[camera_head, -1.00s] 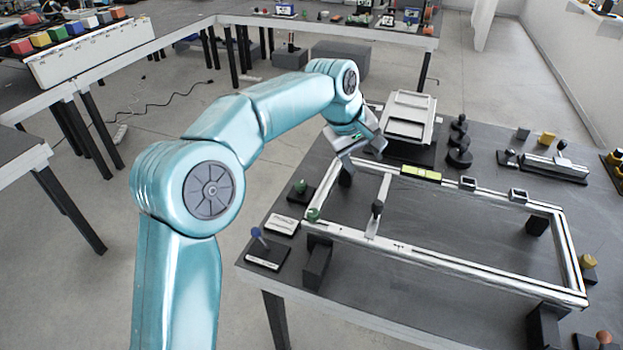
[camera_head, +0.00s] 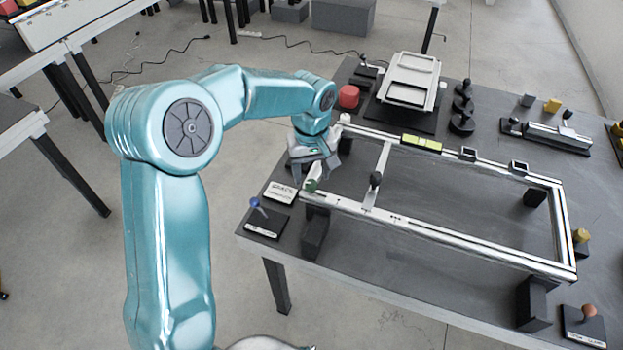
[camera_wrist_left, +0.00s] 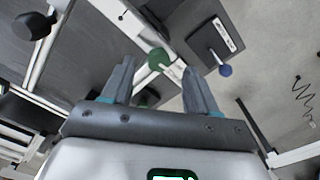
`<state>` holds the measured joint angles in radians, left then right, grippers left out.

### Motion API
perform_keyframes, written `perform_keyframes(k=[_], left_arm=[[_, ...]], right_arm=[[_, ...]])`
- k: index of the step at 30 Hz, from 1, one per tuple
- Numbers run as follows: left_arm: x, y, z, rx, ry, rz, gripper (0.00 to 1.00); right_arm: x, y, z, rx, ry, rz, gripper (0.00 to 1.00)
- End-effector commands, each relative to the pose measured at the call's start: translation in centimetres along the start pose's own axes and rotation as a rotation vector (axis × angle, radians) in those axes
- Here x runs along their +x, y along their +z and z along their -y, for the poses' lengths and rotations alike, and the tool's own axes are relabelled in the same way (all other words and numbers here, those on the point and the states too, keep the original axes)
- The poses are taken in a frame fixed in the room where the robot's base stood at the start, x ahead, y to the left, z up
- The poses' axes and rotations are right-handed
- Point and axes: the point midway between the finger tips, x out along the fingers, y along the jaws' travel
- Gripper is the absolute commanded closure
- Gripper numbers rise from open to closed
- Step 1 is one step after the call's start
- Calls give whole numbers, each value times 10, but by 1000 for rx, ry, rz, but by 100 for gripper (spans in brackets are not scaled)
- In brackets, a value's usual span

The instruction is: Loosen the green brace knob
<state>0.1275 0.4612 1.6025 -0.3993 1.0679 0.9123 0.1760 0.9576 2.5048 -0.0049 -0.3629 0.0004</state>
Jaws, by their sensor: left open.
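A green knob (camera_head: 311,184) sits at the near left corner of the silver frame (camera_head: 430,230). It also shows in the left wrist view (camera_wrist_left: 158,58), just beyond the fingertips. A second green knob (camera_wrist_left: 148,97) shows partly between the fingers in the left wrist view; in the head view my gripper hides it. I cannot tell which one is the brace knob. My left gripper (camera_head: 312,168) is open, pointing down over the frame's left end, close to the green knobs. In the left wrist view its fingers (camera_wrist_left: 157,78) are apart, with no visible grip. My right gripper is not in view.
A blue knob (camera_head: 256,202) on a black base and a white label plate (camera_head: 281,193) lie left of the frame. A dark-knobbed crossbar (camera_head: 375,180) spans the frame. A red knob (camera_head: 348,96) and a white tray (camera_head: 410,80) stand behind. The table inside the frame is mostly clear.

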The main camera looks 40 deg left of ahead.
Motion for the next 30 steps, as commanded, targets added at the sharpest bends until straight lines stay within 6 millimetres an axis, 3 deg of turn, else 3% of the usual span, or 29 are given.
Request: perform_keyframes(k=[6,17,23,30], left_arm=[[31,-2,0,-1,-1,2,41],[38,-3,-1,-2,1,-1,41],[38,-3,-1,-1,1,-1,98],[38,-3,-1,-13,1,-1,97]], right_arm=[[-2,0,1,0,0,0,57],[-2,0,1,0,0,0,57],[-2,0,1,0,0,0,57],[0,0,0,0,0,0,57]])
